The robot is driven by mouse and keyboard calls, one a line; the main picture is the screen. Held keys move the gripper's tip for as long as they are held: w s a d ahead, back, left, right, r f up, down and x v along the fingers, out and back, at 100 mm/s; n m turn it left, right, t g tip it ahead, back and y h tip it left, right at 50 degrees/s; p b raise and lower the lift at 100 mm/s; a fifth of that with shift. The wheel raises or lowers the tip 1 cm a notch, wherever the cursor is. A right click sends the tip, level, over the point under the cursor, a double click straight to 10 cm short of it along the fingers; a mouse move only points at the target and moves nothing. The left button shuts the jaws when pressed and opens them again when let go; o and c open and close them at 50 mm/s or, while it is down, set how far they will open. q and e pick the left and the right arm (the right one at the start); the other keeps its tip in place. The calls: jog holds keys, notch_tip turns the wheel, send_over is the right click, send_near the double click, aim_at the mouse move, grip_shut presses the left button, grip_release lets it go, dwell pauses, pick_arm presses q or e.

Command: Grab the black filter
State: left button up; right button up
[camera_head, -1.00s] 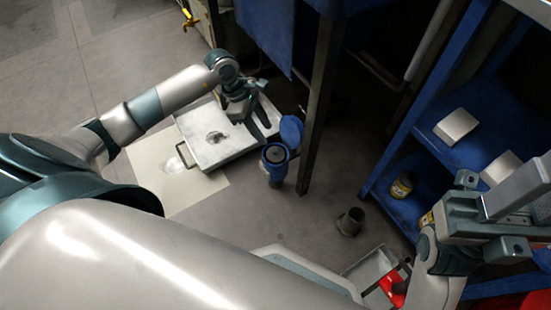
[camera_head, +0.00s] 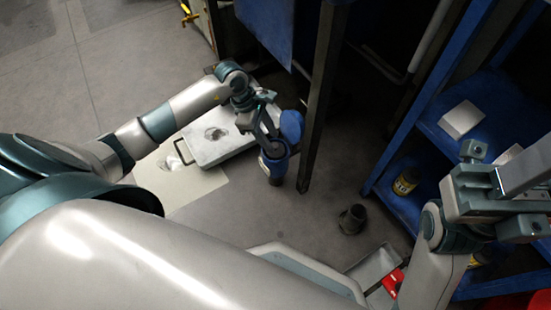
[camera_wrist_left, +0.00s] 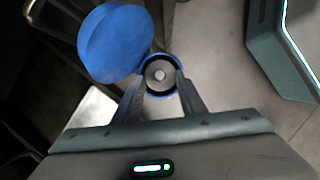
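The black filter (camera_wrist_left: 160,68) is a round dark cylinder with a pale centre, seen from above in the left wrist view. It sits inside a blue housing (camera_head: 275,168) that stands on the floor, with its round blue lid (camera_head: 291,125) swung open; the lid (camera_wrist_left: 112,42) also shows in the wrist view. My left gripper (camera_head: 272,143) is over the housing mouth, fingers apart, one on each side of the filter in the wrist view (camera_wrist_left: 161,82). Contact with the filter cannot be told. My right gripper (camera_head: 490,205) is far right, its fingers unclear.
A metal tray or case (camera_head: 212,143) lies left of the housing. A dark table leg (camera_head: 318,105) stands close on its right. A small dark cup (camera_head: 352,219) is on the floor. A blue shelf (camera_head: 402,207) at right holds a yellow-labelled jar (camera_head: 405,181) and a pale box (camera_head: 461,119).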

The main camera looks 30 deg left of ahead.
pick_arm(q)
jog(key=shift+x, duration=1)
grip_shut()
